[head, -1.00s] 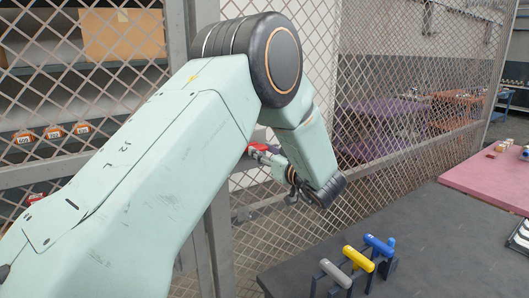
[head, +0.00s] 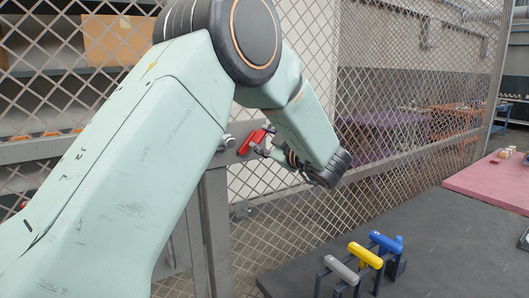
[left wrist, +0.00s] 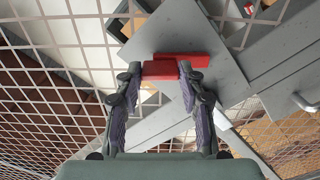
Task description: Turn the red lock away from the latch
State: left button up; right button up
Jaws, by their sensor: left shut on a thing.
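The red lock (head: 252,140) sits on the grey frame bar of the mesh fence, slanted in the head view. In the left wrist view the lock (left wrist: 163,70) is between the two fingertips of my left gripper (left wrist: 160,76), which is shut on it. A wider red part shows just behind the gripped part, against a grey plate. In the head view my left gripper (head: 262,149) reaches the lock from the right, partly hidden by its own wrist. A small silver piece (head: 227,141), possibly the latch, is just left of the lock. My right gripper is out of view.
Mesh fence (head: 300,205) runs behind the arm, with a grey post (head: 216,235) below the lock. A dark table (head: 440,245) at the lower right carries a rack with grey, yellow and blue handles (head: 365,256). A pink mat (head: 490,183) lies beyond.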

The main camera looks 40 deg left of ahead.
pick_arm(q)
jog(key=n+b, duration=0.6)
jog(key=b, duration=0.1)
jog(key=shift+f, duration=0.2)
jog(key=shift+r+n+b, duration=0.15)
jog(key=shift+n+b, duration=1.15)
jog(key=shift+b, duration=0.3)
jog(key=o, duration=1.2)
jog(key=shift+c, duration=0.2)
jog(key=v, duration=1.2)
jog(key=shift+r, duration=0.1)
